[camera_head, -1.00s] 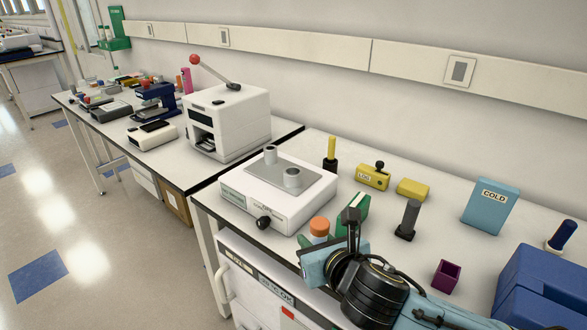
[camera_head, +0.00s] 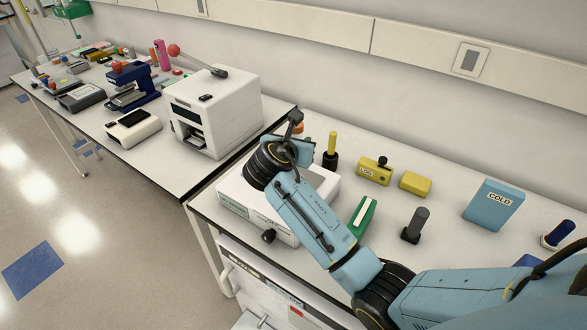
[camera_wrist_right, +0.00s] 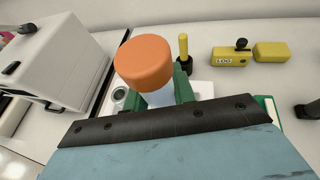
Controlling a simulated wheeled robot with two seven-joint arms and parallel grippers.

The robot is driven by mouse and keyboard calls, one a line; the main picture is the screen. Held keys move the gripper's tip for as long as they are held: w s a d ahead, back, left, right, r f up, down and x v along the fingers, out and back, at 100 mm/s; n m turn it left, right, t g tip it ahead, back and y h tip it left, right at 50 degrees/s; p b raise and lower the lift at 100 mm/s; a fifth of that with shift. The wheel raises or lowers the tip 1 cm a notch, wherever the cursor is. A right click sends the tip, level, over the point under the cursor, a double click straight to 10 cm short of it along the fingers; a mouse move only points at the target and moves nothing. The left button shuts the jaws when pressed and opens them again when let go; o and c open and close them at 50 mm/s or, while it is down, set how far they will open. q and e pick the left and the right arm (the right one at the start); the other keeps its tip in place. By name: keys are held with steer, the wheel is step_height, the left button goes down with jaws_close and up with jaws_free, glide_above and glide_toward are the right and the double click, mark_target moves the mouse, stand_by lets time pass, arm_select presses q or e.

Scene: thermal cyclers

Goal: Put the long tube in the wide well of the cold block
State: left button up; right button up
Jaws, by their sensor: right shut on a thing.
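The long tube has an orange cap (camera_wrist_right: 143,62) and a pale, clear body below it. My right gripper (camera_wrist_right: 158,97) is shut on it, with green fingers on both sides. In the head view only a bit of the orange cap (camera_head: 298,127) shows behind my right wrist. The white cold block (camera_head: 235,197) stands on the near bench, and my right gripper is above it. In the right wrist view one grey metal well (camera_wrist_right: 118,96) shows left of the tube; whether it is the wide one I cannot tell. My arm hides the wells in the head view. My left gripper is not in view.
A white machine with a red-knobbed lever (camera_head: 215,110) stands left of the block. A yellow-topped post (camera_head: 332,150), a yellow LOG box (camera_head: 374,170), a yellow block (camera_head: 415,183), a green object (camera_head: 363,216), a dark post (camera_head: 416,225) and a blue COLD box (camera_head: 493,205) stand to the right.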

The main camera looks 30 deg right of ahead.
steer(key=f, duration=0.3)
steer(key=shift+s+f, duration=0.2)
steer(key=shift+f, duration=0.35)
steer(key=shift+w+f+b, duration=0.1)
steer(key=shift+f+b, duration=0.3)
steer(key=shift+f, duration=1.55)
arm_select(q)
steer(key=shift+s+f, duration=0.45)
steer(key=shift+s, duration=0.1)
arm_select(e)
steer(key=o, duration=1)
steer(key=shift+f, duration=0.15)
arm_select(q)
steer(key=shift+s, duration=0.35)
